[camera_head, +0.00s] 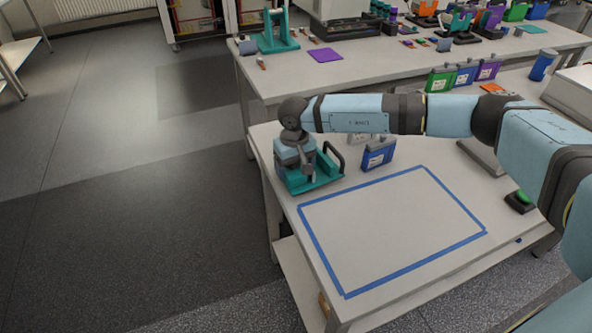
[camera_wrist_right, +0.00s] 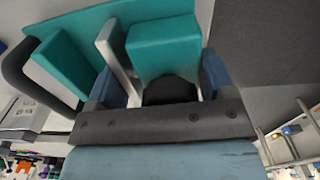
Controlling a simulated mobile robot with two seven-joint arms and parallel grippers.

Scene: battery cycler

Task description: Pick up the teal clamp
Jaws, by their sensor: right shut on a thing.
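The teal clamp (camera_head: 322,181) is at the far left corner of the near table, with a dark curved handle on its right. My right gripper (camera_head: 296,164) is directly over its left part, pointing down. In the right wrist view, a teal block of the clamp (camera_wrist_right: 163,48) lies between the two dark blue fingers of the right gripper (camera_wrist_right: 163,82), which is shut on it. A grey metal plate stands beside that block. The arm hides part of the clamp in the head view. I cannot tell whether its base touches the table. My left gripper is not in view.
A blue case (camera_head: 378,154) stands just right of the clamp. A blue tape rectangle (camera_head: 322,252) marks an empty area in front. A green button (camera_head: 521,199) sits at the right. Another teal fixture (camera_head: 277,38) stands on the back table. Open floor lies left.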

